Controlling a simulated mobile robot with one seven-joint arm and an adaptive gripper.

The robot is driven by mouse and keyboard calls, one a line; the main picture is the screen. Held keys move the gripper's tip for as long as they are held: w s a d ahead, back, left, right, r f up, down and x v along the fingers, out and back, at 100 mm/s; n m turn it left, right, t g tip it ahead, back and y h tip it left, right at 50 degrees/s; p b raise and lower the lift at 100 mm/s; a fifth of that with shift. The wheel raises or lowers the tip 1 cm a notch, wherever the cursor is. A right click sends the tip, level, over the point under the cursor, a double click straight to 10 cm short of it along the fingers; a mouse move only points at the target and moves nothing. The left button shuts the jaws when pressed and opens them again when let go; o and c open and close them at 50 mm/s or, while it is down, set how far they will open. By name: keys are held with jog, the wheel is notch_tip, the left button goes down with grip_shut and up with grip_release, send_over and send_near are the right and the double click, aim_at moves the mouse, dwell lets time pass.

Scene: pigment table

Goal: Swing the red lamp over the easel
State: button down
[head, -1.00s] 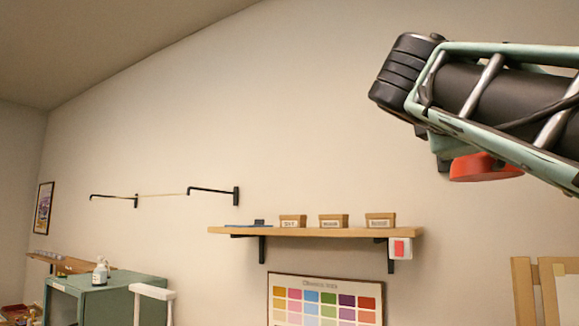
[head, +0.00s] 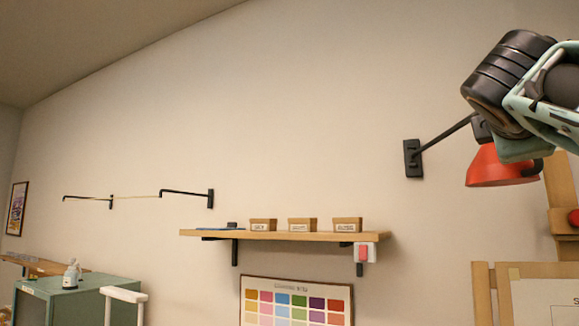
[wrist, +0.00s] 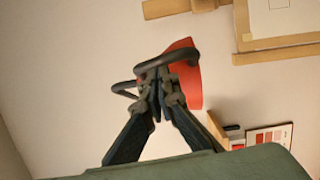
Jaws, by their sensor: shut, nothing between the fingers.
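The red lamp (head: 490,168) hangs at the right of the head view, on a thin black arm from a wall bracket (head: 412,158). My own arm covers part of it. In the wrist view the red shade (wrist: 188,85) lies just beyond my gripper (wrist: 158,98), whose fingers are shut and empty. A curved black bar by the shade crosses close to the fingertips; I cannot tell if they touch. The wooden easel (head: 484,300) stands at the lower right, below the lamp. Its frame also shows at the upper right of the wrist view (wrist: 242,25).
A wall shelf (head: 280,236) holds several small boxes. A colour chart (head: 296,300) is below it. Two wall rods (head: 187,192) and a green cabinet (head: 70,305) are at the left. The wall between shelf and lamp bracket is bare.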

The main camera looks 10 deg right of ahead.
jog(key=shift+s+d, duration=0.35)
jog(key=shift+d, duration=0.5)
jog(key=shift+w+a, duration=0.1)
